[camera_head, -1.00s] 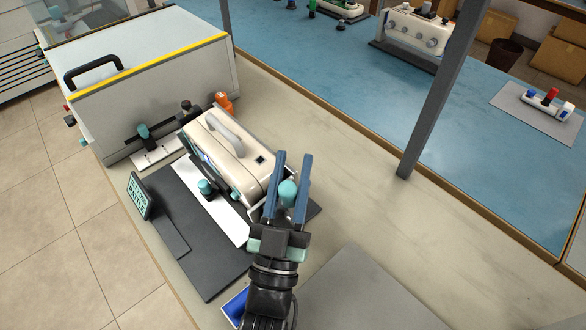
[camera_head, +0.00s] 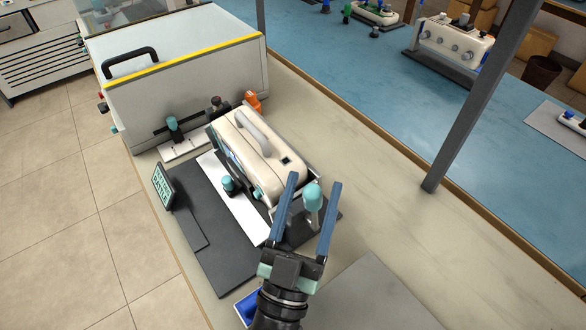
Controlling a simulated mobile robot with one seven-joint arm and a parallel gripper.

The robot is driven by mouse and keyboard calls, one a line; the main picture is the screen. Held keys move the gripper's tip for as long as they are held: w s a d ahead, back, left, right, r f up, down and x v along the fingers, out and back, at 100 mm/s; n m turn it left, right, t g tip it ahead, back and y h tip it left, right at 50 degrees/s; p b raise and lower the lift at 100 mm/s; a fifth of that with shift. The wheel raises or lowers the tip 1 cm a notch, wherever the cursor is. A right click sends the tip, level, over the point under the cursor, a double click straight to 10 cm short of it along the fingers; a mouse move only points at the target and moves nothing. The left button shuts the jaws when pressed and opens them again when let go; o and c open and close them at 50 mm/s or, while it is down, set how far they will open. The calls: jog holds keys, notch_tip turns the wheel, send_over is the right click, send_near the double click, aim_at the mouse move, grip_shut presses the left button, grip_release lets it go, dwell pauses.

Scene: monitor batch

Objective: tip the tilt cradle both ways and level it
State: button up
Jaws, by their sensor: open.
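The tilt cradle stands on a dark base plate (camera_head: 222,262) and carries a cream monitor (camera_head: 290,180) with a grey carrying handle. A teal-tipped lever knob (camera_head: 313,195) rises at the near right end of the cradle. My gripper (camera_head: 314,182) is open, with one blue finger on each side of the knob in the picture. I cannot tell whether a finger touches it. A second teal knob (camera_head: 228,184) is on the white strip in front of the monitor. My left finger hides part of the monitor's near end.
A large box with a yellow edge (camera_head: 185,55) and black handle stands behind the cradle. A small sign (camera_head: 162,187) is at the left and an orange item (camera_head: 253,100) behind. A grey post (camera_head: 470,110) rises at the right.

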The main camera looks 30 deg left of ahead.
jog(key=s+d, duration=0.2)
jog(key=s, duration=0.7)
jog(key=shift+s+d, duration=0.15)
jog(key=shift+d, duration=0.15)
